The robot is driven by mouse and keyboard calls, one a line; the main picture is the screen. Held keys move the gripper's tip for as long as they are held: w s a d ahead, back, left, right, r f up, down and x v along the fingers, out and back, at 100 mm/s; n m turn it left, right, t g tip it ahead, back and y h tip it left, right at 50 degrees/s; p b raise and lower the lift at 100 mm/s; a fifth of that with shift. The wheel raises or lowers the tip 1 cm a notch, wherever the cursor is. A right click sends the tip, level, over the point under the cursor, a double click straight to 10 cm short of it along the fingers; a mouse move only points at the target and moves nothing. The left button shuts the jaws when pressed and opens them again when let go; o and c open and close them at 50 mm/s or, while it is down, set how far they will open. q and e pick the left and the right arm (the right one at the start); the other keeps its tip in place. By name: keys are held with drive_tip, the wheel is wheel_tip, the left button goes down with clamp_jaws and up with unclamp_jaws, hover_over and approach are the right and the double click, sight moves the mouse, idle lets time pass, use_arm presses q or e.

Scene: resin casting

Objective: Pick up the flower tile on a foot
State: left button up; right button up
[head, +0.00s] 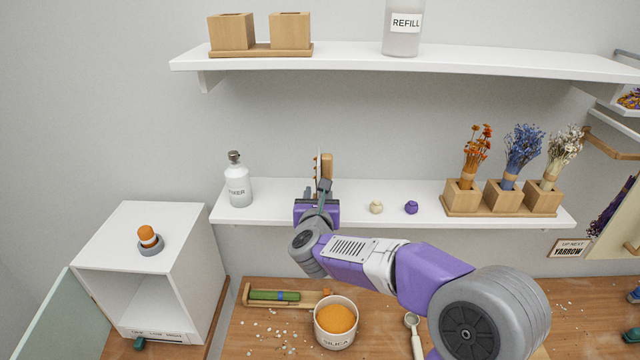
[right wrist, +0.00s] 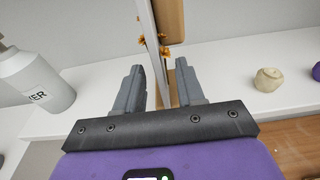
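The flower tile on a foot (head: 326,166) stands upright on the lower white shelf, seen nearly edge-on. In the right wrist view the tile (right wrist: 149,35) is a thin pale slab with orange flowers and wood behind it. My right gripper (head: 322,190) is in front of it, partly hiding its lower part. In the wrist view the right gripper (right wrist: 160,85) has its two fingers apart, one on each side of the tile's edge. A gap shows beside the fingers; contact is not clear. My left gripper is not in view.
A white bottle (head: 238,182) stands left on the shelf (head: 270,210). Cream (head: 376,207) and purple (head: 411,207) knobs sit to the right, then dried flowers in wooden blocks (head: 503,199). An upper shelf (head: 400,62) hangs above. A silica cup (head: 336,338) stands below.

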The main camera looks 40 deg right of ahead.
drive_tip(key=p+x, duration=0.1)
drive_tip(key=x, duration=0.4)
drive_tip(key=shift+f, duration=0.1)
clamp_jaws()
